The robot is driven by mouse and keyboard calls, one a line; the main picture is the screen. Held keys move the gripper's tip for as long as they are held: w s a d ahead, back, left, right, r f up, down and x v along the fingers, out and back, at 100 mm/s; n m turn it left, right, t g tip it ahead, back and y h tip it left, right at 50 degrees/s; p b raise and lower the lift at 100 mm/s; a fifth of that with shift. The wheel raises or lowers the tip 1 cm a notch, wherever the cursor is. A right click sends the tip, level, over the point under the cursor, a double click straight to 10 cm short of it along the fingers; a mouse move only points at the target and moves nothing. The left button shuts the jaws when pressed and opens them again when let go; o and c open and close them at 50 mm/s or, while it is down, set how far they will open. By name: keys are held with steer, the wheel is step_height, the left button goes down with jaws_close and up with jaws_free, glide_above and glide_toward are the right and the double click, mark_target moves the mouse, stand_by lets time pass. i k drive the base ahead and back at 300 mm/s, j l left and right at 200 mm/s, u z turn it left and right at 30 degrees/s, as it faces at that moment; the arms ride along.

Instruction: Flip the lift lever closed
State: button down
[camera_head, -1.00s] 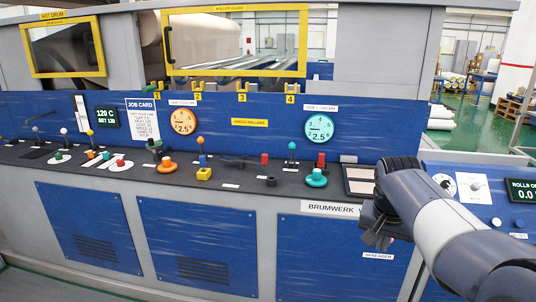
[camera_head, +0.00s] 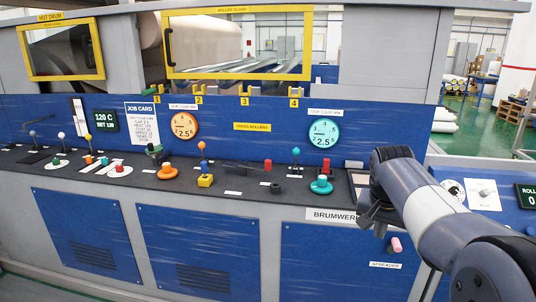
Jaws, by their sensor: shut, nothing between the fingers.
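My gripper (camera_head: 369,220) is a dark pair of fingers hanging in front of the panel's right part, by the BRUMWERK plate; its fingers are shut and empty. Several small levers and knobs stand along the dark ledge. My gripper is to the right of these levers and touches none.
A pink handle (camera_head: 396,245) sticks out above the SPREADER label (camera_head: 385,265), just right of my gripper. Orange (camera_head: 184,125) and teal (camera_head: 324,133) gauges are on the blue back panel. A yellow-framed roller guard (camera_head: 240,75) is above.

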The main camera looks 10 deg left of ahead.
mark_target(268, 162)
steer(key=i+j, duration=1.8)
steer(key=i, duration=0.2)
